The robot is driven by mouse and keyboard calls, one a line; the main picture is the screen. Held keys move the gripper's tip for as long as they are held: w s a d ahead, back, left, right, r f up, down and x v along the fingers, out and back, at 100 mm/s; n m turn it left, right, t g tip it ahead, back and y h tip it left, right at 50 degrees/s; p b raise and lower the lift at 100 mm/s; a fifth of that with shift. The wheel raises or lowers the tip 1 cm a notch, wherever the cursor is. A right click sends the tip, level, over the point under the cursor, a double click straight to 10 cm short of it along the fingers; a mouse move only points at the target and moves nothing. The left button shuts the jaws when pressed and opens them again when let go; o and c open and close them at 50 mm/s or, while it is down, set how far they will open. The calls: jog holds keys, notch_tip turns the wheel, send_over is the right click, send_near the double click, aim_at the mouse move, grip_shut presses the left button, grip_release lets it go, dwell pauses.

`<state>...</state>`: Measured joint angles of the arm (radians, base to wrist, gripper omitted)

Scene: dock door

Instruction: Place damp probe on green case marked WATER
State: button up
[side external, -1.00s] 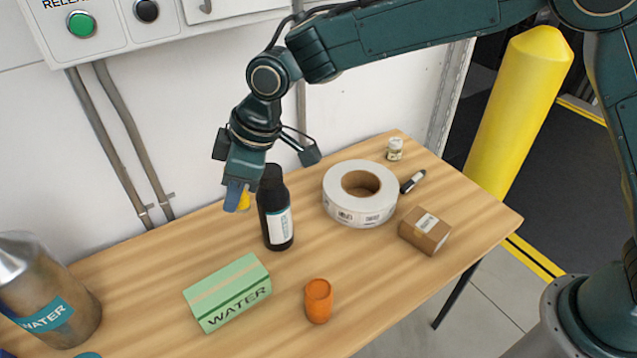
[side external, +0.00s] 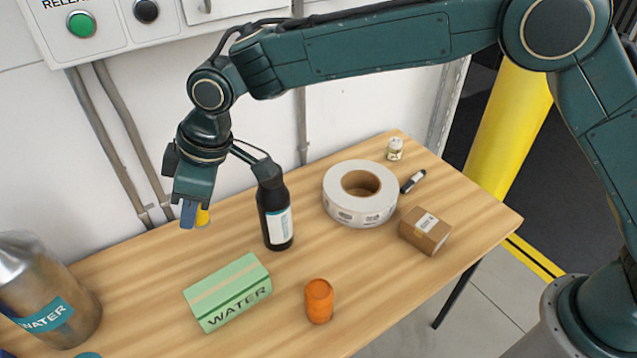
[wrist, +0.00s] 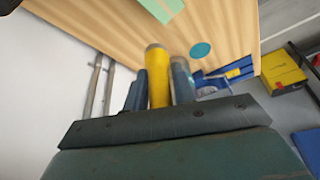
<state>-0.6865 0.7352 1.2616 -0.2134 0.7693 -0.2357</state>
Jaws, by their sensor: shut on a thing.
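My gripper (side external: 194,214) is shut on a yellow damp probe (side external: 203,217), high at the back left of the table. In the wrist view the probe (wrist: 159,78) is a yellow cylinder with a greyish end, between my two blue fingers (wrist: 160,88). In the side view a finger hides part of it. The green case marked WATER (side external: 228,289) lies on the table, below and to the right of my gripper, apart from the probe. A corner of the case (wrist: 163,8) shows at the top of the wrist view.
A black bottle (side external: 275,214) stands right of my gripper. A metal container labelled WATER (side external: 45,295) is at the left. An orange cup-like object (side external: 319,302), tape roll (side external: 340,210), small box (side external: 425,231), jar (side external: 395,150) and marker (side external: 413,182) are farther right. A teal disc (wrist: 200,50) lies on the table.

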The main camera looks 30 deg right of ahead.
notch_tip(320, 180, down, 14)
jog(key=shift+r, duration=0.2)
jog(key=shift+f, duration=0.15)
jog(key=shift+f, duration=2)
jog(key=shift+f, duration=0.1)
jog(key=o, duration=1)
jog(key=v, duration=1.2)
